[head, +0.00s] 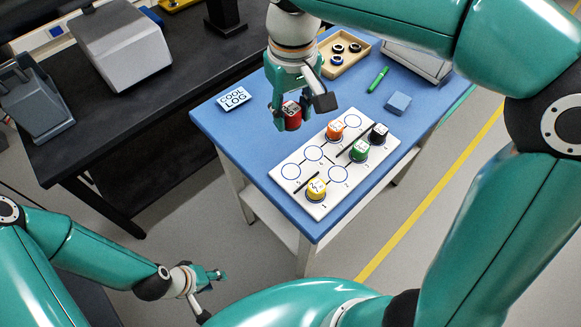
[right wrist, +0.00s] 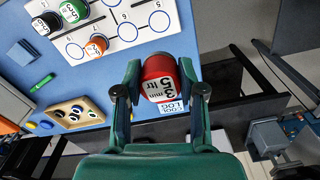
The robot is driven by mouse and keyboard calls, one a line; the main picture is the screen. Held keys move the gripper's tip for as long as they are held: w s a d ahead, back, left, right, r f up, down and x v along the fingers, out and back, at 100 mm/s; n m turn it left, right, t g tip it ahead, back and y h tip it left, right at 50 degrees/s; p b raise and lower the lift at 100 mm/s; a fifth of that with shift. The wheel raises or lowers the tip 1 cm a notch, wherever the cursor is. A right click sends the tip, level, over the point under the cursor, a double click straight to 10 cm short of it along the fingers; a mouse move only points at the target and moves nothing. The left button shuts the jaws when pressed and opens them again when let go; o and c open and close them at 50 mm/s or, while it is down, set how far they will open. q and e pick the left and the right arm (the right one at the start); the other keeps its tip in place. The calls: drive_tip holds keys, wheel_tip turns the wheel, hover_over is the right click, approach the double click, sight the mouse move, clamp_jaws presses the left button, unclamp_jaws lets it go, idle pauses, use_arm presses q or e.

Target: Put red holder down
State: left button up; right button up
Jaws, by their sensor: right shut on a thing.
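My right gripper (head: 292,106) is shut on the red holder (head: 291,117), beside the far left part of the white board (head: 327,158). In the right wrist view the red holder (right wrist: 158,80) sits between the fingers, its lettered top showing; its height above the table is unclear. My left gripper (head: 213,294) is open and empty, low at the lower left, away from the table.
The blue table (head: 240,130) also bears a "COOL LOG" card (head: 234,98), a green marker (head: 378,79), a blue block (head: 398,104) and a wooden tray (head: 345,64) of rings. A black bench (head: 90,140) stands left, with a gap between.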

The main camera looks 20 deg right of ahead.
sight(292, 173)
wheel_tip(292, 173, down, 18)
drive_tip(key=shift+r, duration=0.25)
drive_tip(key=shift+f, duration=0.1)
drive_tip(key=o, duration=1.2)
drive_tip(key=shift+c, duration=0.2)
wheel_tip(292, 173, up, 12)
